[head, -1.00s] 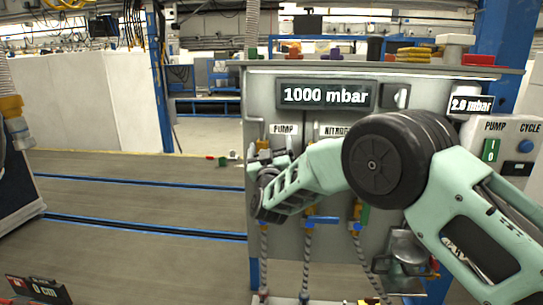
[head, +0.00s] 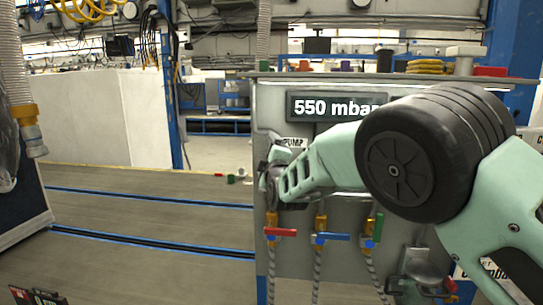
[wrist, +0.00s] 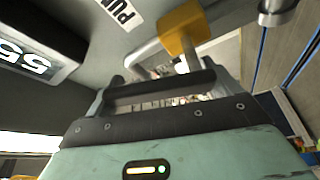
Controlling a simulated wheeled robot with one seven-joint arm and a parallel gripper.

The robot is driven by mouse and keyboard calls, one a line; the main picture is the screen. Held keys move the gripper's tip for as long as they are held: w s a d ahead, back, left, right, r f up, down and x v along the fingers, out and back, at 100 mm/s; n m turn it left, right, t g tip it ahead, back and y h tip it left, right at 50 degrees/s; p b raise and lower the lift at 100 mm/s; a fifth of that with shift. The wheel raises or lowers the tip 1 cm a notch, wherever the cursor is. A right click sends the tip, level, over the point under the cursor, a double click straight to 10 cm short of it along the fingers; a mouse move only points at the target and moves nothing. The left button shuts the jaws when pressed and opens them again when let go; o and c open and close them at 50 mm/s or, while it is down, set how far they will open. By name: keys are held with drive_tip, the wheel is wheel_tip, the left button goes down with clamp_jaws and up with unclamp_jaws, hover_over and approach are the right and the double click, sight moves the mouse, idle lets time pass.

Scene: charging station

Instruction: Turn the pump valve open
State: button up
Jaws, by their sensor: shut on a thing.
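The pump valve has a yellow block (wrist: 185,30) and a short stem, close in front of my fingers in the wrist view, beside the PUMP label (wrist: 120,12). My gripper (head: 275,160) is at the panel just under the PUMP label (head: 291,142) in the head view. It is shut on the pump valve at the stem end; a dark bar crosses between the fingers in the wrist view. My wrist hides most of the valve in the head view, so its exact angle cannot be told. The pressure display (head: 337,107) reads 550 mbar.
Below my gripper, a red-handled valve (head: 280,232) and blue-handled valves (head: 331,237) sit in a row with hoses hanging under them. The grey panel (head: 330,270) fills the right. My arm covers its right part.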

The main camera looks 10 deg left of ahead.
drive_tip(key=shift+a+f+n+g+p, duration=0.15)
drive_tip(key=shift+a+n+g+p, duration=0.25)
drive_tip(key=shift+n, duration=0.6)
drive_tip(key=shift+a+f+n+g+p, duration=0.15)
drive_tip(key=shift+a+n+g+p, duration=0.2)
drive_tip(key=shift+n, duration=0.65)
drive_tip(key=shift+d, duration=0.1)
drive_tip(key=o, duration=1.1)
drive_tip(key=shift+o, duration=0.2)
drive_tip(key=shift+s, duration=0.1)
drive_tip(key=b+v, duration=0.5)
drive_tip(key=v, duration=1.2)
drive_tip(key=shift+r+b, duration=0.15)
drive_tip(key=shift+b, duration=0.2)
drive_tip(key=shift+s, duration=0.1)
